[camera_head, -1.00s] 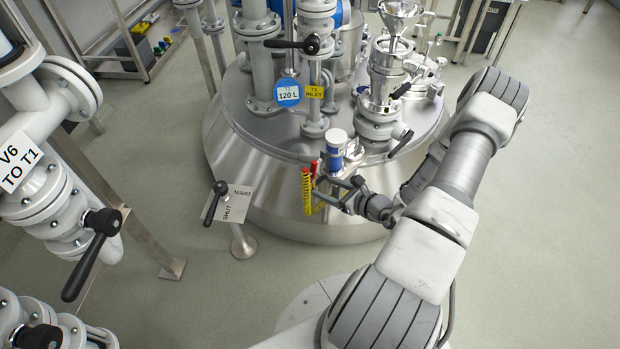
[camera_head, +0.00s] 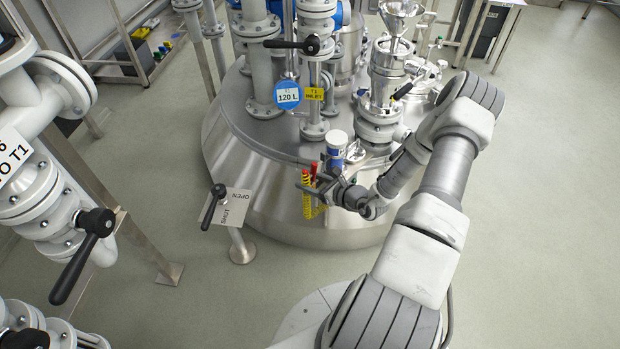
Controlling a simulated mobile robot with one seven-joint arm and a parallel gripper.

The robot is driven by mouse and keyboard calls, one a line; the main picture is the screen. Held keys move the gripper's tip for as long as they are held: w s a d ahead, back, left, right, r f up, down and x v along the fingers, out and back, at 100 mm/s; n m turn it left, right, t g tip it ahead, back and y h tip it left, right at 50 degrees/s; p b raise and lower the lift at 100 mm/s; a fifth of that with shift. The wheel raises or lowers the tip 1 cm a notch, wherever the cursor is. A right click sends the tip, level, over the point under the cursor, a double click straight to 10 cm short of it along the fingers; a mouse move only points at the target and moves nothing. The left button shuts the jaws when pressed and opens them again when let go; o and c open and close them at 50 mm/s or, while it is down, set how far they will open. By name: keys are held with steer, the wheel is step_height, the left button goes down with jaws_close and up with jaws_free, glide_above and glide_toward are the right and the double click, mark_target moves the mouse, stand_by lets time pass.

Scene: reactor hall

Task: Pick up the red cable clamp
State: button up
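The red cable clamp (camera_head: 314,168) shows as small red pieces at the front rim of the steel vessel, with yellow striped strips (camera_head: 309,208) hanging below. Which red piece belongs to the clamp is hard to tell at this size. My gripper (camera_head: 314,184) is at the red pieces, reaching in from the right. Its dark fingers look spread, one passing in front of the red and yellow parts. Part of the clamp is hidden behind the fingers. I see no clear grip on it.
The steel vessel (camera_head: 250,190) carries pipes and valves. A blue-and-white container (camera_head: 337,148) stands just behind my gripper. Grey pipework (camera_head: 60,190) fills the left edge. The floor at right is clear.

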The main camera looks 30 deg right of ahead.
jaws_close()
steer(key=shift+r, duration=0.1)
